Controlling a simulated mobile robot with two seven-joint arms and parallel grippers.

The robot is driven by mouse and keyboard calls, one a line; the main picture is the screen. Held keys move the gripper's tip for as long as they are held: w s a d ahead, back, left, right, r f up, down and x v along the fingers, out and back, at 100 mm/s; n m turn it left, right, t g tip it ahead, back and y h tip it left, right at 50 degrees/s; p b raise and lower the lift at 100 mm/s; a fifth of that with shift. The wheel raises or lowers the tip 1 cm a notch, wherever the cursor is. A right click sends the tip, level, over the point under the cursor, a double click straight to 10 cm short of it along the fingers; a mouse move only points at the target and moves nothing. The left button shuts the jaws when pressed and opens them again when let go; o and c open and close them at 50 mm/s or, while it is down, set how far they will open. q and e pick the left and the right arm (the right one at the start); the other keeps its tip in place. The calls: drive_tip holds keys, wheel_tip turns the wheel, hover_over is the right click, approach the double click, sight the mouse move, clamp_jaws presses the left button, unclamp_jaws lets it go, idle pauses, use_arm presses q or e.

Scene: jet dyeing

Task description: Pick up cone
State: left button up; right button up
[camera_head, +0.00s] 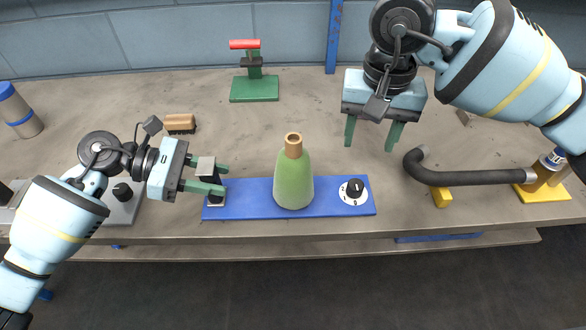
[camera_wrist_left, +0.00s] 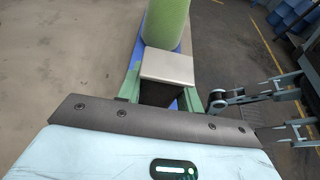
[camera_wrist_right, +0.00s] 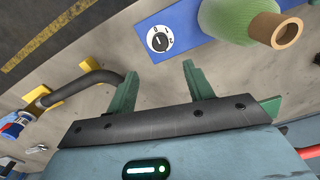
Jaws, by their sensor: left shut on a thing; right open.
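The green cone (camera_head: 294,180), with a tan tube tip, stands upright on the blue base plate (camera_head: 330,197). It also shows at the top of the left wrist view (camera_wrist_left: 166,24) and of the right wrist view (camera_wrist_right: 238,18). My left gripper (camera_head: 222,180) is shut on a black and silver block (camera_head: 207,172) at the plate's left end. The block shows between the fingers in the left wrist view (camera_wrist_left: 166,70). My right gripper (camera_head: 370,135) is open and empty, above the table to the right of and behind the cone.
A black dial (camera_head: 354,188) sits on the plate right of the cone. A dark bent pipe (camera_head: 470,178) with yellow supports lies at the right. A red-handled green clamp (camera_head: 254,85) and a brush (camera_head: 180,123) stand behind. The table middle behind the cone is clear.

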sight(294, 155)
drive_tip(key=shift+o, duration=0.5)
drive_tip(key=shift+o, duration=2.3)
drive_tip(key=shift+w+a+r, duration=0.1)
drive_tip(key=shift+a+r, duration=0.15)
drive_tip(key=shift+a, duration=0.1)
drive_tip(key=shift+o, duration=0.2)
drive_tip(key=a+r+m, duration=0.2)
drive_tip(key=a, duration=0.1)
drive_tip(key=a+r+m, duration=0.2)
drive_tip(key=a+m, duration=0.1)
drive_tip(key=a, duration=0.1)
drive_tip(key=a+r+m, duration=0.2)
drive_tip(key=a, duration=0.2)
drive_tip(key=shift+w+r+m, duration=0.15)
drive_tip(key=shift+m, duration=0.15)
drive_tip(key=shift+a+r+m, duration=0.35)
drive_tip(key=shift+a+m, duration=0.05)
drive_tip(key=shift+a, duration=0.1)
drive_tip(key=shift+s+d+f, duration=0.1)
drive_tip(key=shift+f, duration=2.95)
drive_tip(key=shift+s+d+f, duration=0.1)
drive_tip(key=shift+f, duration=2.9)
